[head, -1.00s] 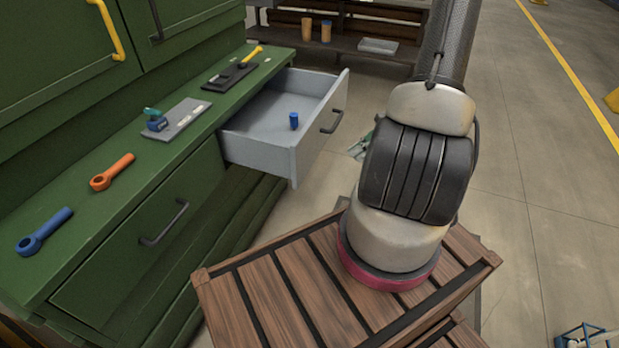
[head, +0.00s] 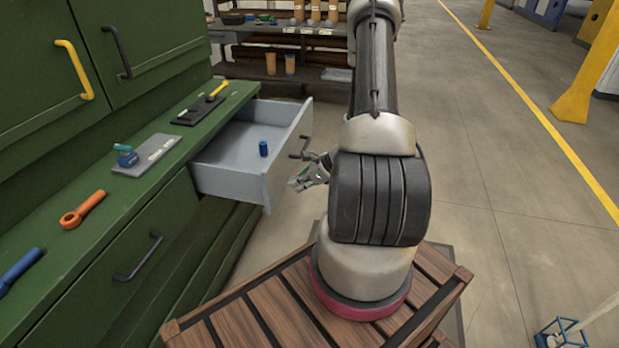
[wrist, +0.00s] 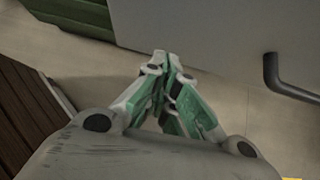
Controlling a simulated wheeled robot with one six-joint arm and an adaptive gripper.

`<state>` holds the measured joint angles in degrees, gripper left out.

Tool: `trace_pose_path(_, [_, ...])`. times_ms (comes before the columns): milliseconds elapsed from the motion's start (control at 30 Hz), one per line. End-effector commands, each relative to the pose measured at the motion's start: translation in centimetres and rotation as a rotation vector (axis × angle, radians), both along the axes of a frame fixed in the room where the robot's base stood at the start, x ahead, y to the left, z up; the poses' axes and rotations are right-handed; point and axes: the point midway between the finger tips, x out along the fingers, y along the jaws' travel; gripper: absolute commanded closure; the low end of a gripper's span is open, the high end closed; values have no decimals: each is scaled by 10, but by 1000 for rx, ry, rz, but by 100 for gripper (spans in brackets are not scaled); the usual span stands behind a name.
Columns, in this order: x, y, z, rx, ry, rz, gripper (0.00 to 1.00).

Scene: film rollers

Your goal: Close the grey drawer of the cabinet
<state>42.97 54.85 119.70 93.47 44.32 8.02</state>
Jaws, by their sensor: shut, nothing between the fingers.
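The grey drawer (head: 238,182) stands pulled out of the green cabinet (head: 158,217), with a small blue cylinder (head: 263,149) lying upright inside it. Its dark handle (head: 306,148) is on the front panel, facing right. In the wrist view, my gripper (wrist: 165,58) points toward the grey drawer front (wrist: 215,40), with the handle (wrist: 290,80) off to the right. I cannot tell whether the fingertips touch the panel.
On the cabinet top lie an orange ring-ended tool (head: 82,210), a blue one (head: 20,270), a grey plate (head: 147,155) and a yellow-handled tool (head: 215,92). A slatted wooden crate (head: 240,322) is in front. Open floor (head: 490,190) lies to the right.

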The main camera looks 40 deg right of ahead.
Motion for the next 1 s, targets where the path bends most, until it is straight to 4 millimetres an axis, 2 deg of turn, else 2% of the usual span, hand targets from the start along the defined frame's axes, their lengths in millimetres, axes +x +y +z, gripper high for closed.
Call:
trace_pose_path(33, [8, 6, 2, -3, -5, 6, 100])
trace_pose_path(200, [23, 17, 3, -2, -4, 3, 100])
trace_pose_path(767, [29, 22, 3, -2, -4, 2, 100])
trace_pose_path(1000, [49, 38, 3, -3, -5, 6, 100])
